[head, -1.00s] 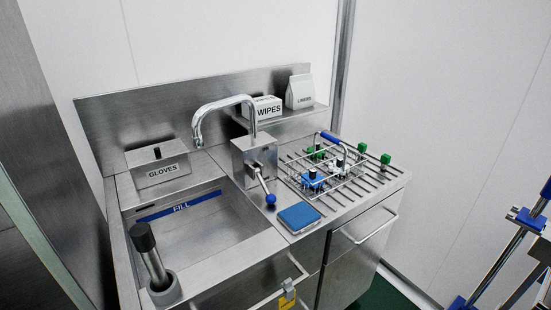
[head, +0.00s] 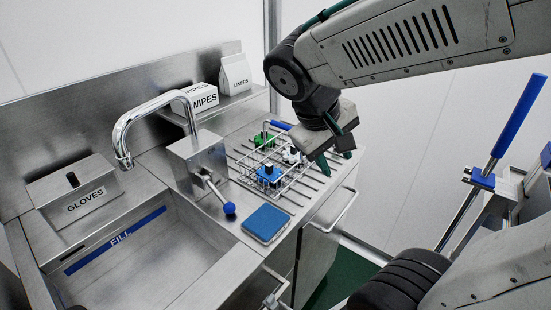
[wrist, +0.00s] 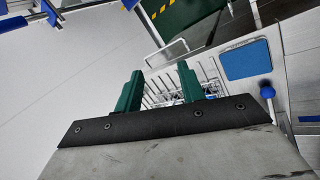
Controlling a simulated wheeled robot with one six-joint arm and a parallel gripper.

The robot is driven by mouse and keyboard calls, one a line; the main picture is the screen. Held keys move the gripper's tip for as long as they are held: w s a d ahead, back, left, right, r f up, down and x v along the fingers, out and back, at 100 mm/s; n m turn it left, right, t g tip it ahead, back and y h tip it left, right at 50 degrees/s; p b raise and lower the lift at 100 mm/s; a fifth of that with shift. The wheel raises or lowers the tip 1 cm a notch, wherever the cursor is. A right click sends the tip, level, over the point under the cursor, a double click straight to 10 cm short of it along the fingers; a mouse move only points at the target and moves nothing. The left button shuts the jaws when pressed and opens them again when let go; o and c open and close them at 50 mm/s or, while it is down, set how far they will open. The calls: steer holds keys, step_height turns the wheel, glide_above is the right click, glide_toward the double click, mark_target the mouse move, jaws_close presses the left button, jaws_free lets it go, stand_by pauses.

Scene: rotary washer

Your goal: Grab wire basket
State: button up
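The wire basket (head: 274,187) stands on the slatted drainboard (head: 322,182) right of the sink. Its raised handle has a blue grip (head: 281,125), partly hidden behind my arm. It holds blue, white and green pieces. My gripper (head: 334,158) is above the drainboard's right side, right of the basket and apart from it, pointing down. Its green fingers are spread with nothing between them. In the wrist view, my gripper (wrist: 160,70) shows a clear gap, and part of the basket (wrist: 168,98) shows low between the fingers, mostly hidden by my gripper.
A faucet (head: 150,105) and a blue-knobbed lever (head: 229,208) stand left of the basket. A blue pad (head: 266,223) lies in front. The wipes box (head: 203,97) and liners bag (head: 235,74) sit on the back shelf. A cart with a blue handle (head: 518,115) stands at right.

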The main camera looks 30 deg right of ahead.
steer(key=w+f+n+t+h, duration=0.2)
steer(key=w+t+h, duration=0.1)
steer(key=w, duration=0.8)
steer(key=w+f+n+t+h, duration=0.2)
steer(key=w+n+h, duration=0.15)
steer(key=w, duration=0.65)
steer(key=shift+m, duration=0.45)
steer(key=x, duration=0.7)
steer(key=shift+w+a+f, duration=0.1)
steer(key=shift+w+f, duration=0.1)
steer(key=shift+w, duration=0.25)
jaws_close()
